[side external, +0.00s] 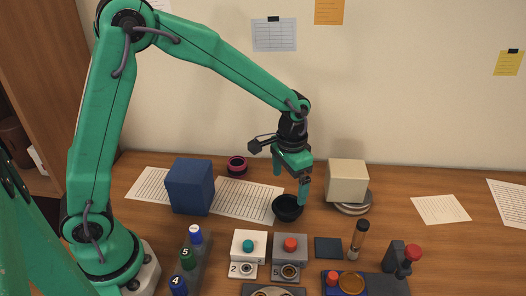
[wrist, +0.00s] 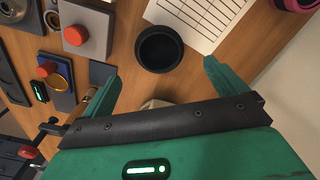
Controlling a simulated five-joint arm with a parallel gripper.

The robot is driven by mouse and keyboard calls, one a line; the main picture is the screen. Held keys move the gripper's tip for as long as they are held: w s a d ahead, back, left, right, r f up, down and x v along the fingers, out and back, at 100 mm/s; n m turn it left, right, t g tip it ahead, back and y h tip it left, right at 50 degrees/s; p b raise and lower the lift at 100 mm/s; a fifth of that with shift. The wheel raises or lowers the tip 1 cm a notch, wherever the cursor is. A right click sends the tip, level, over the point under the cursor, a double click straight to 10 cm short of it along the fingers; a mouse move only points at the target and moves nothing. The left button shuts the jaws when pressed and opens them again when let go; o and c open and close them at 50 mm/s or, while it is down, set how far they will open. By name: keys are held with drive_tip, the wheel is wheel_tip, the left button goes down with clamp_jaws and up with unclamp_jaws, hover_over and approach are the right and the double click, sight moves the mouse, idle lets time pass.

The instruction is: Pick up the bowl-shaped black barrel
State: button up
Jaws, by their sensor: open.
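The bowl-shaped black barrel (side external: 286,210) sits on the wooden table, open side up, right of the ruled paper sheet. In the wrist view the barrel (wrist: 160,49) lies beyond my fingertips, roughly centred between them, with its dark hollow inside facing the camera. My green gripper (side external: 289,188) is above the barrel, with its fingers spread apart and nothing between them. In the side view the nearer finger overlaps the barrel's right rim; I cannot tell whether it touches. Both fingers also show in the wrist view (wrist: 161,76).
A cream block (side external: 346,181) on grey discs stands close right of my gripper. A blue block (side external: 190,187) is left. A pink-ringed black part (side external: 237,166) lies behind. Button boxes, a grey one (side external: 290,247) among them, stand in front. Paper (side external: 243,198) lies flat beside the barrel.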

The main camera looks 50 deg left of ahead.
sight(287, 211)
drive_tip(key=shift+f, duration=4.2)
drive_tip(key=c, duration=1)
drive_tip(key=shift+r, duration=0.2)
